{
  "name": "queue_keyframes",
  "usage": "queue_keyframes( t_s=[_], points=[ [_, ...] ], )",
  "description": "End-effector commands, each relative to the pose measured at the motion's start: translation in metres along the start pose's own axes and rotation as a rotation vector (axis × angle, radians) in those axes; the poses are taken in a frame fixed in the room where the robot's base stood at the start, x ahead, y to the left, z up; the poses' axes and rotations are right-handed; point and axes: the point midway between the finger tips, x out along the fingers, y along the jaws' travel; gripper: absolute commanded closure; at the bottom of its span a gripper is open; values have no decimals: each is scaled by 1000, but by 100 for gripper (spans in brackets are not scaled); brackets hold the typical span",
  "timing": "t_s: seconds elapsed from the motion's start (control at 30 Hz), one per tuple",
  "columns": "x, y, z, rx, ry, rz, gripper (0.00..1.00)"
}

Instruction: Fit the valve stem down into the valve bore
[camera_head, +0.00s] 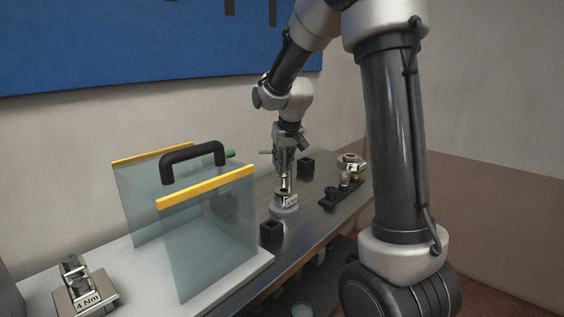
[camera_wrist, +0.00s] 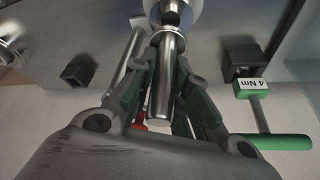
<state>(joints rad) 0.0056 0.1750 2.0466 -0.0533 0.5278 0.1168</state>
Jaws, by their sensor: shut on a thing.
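My gripper (camera_head: 285,180) points down over the far half of the bench. In the wrist view my gripper (camera_wrist: 165,58) has its green-padded fingers closed on a shiny metal cylinder, the valve stem (camera_wrist: 161,88). The valve body (camera_head: 284,211), a round grey base with a white label, stands directly below in the head view. In the wrist view a round silver part (camera_wrist: 173,10) shows at the stem's far end. The bore is hidden, and I cannot tell whether the stem tip is inside it or above it.
A clear guard (camera_head: 205,240) with yellow edges and a black handle stands left of the valve. Black blocks (camera_head: 271,232) (camera_head: 306,167) stand near it. A dark rack of small parts (camera_head: 342,190) lies right. A green-handled tool (camera_wrist: 285,142) is beside the gripper.

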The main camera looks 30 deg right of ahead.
Motion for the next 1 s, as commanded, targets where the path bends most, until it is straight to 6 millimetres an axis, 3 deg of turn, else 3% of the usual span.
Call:
queue_keyframes(
  t_s=[1.0],
  points=[
    [21, 0, 8, 0, 1, 0, 100]
  ],
)
